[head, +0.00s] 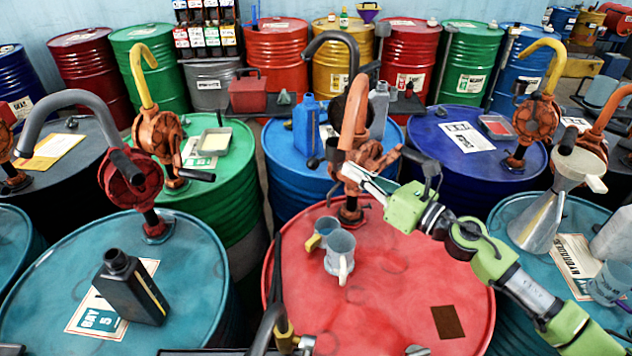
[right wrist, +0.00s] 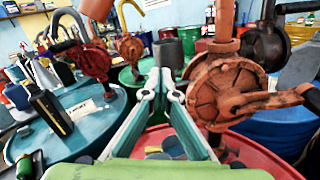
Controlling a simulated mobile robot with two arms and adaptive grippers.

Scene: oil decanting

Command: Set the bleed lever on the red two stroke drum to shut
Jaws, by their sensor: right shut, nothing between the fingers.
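The red drum (head: 385,285) stands front and centre in the head view, and part of its top shows in the right wrist view (right wrist: 262,160). A rusty orange rotary pump (head: 368,155) with a crank rises from its back edge. In the right wrist view this pump (right wrist: 222,92) is large, just right of my fingers, its crank arm reaching right. I cannot pick out the bleed lever clearly; my gripper partly covers the pump. My right gripper (head: 347,170) is shut and empty, its tips by the pump; they also show in the right wrist view (right wrist: 162,78). My left gripper is not in view.
Neighbouring drums carry pumps, a black bottle (head: 132,287) and a funnel (head: 542,215).

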